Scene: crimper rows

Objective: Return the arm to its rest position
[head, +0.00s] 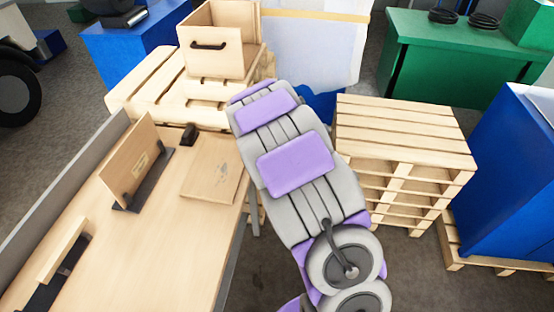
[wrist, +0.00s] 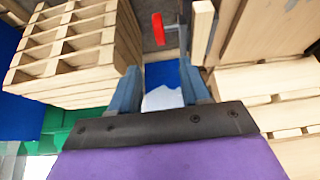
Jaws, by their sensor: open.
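My gripper (wrist: 161,92) shows in the wrist view with its two blue-grey fingers apart and nothing between them. In the head view my purple and grey arm stretches forward past the right edge of the wooden workbench (head: 150,255); its far end hides the gripper there. The arm passes between the bench and a stack of pallets (head: 400,130).
A wooden box with a black handle (head: 222,45) stands on pallets (head: 150,85) at the back. The bench holds an upright wooden panel (head: 130,170) and a flat board (head: 210,168). Blue (head: 510,160) and green (head: 460,50) blocks stand right. A red object (wrist: 158,28) shows in the wrist view.

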